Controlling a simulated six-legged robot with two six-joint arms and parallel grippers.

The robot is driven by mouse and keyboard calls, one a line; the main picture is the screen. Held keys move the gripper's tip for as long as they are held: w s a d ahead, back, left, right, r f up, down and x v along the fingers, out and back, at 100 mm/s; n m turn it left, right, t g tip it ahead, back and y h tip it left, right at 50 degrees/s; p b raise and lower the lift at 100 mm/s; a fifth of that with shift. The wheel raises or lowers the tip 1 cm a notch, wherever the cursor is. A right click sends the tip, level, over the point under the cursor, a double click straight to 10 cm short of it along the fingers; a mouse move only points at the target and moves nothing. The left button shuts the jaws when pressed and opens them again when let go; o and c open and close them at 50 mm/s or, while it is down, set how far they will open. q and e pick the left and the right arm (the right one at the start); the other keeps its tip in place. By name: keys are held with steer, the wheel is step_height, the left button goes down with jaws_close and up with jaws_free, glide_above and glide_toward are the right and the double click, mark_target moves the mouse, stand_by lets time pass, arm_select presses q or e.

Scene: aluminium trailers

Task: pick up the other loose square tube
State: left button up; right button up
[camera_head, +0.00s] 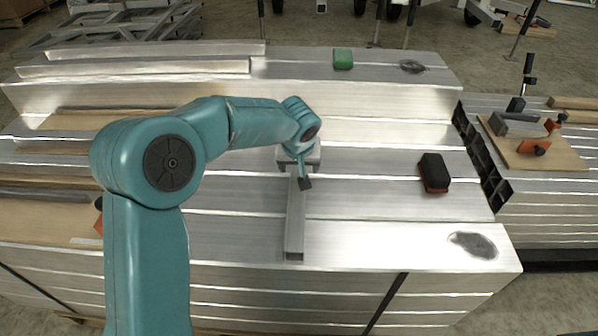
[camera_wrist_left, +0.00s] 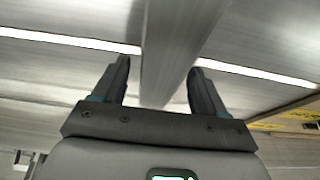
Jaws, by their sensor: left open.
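A loose square aluminium tube (camera_head: 295,222) lies on the stacked tubes near the middle of the head view, its long side running front to back. Its near end is open to view. My left gripper (camera_head: 305,178) is over its far part and hides it there. In the left wrist view the tube (camera_wrist_left: 178,45) runs between the two fingers of my left gripper (camera_wrist_left: 159,67). The fingers are spread, with a gap on at least the right side. I cannot tell how deep they reach beside the tube. My right gripper is not in view.
A black and red block (camera_head: 433,172) lies right of the tube, and a green block (camera_head: 343,59) lies at the back. A board with clamps (camera_head: 535,150) is at the right. The stack's top around the tube's near end is clear.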

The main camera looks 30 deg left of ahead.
arm_select(q)
steer(key=shift+r, duration=0.1)
jaws_close()
steer(key=shift+r, duration=0.1)
step_height(320, 180, up, 20)
steer(key=p, duration=0.6)
steer(key=shift+p, duration=0.4)
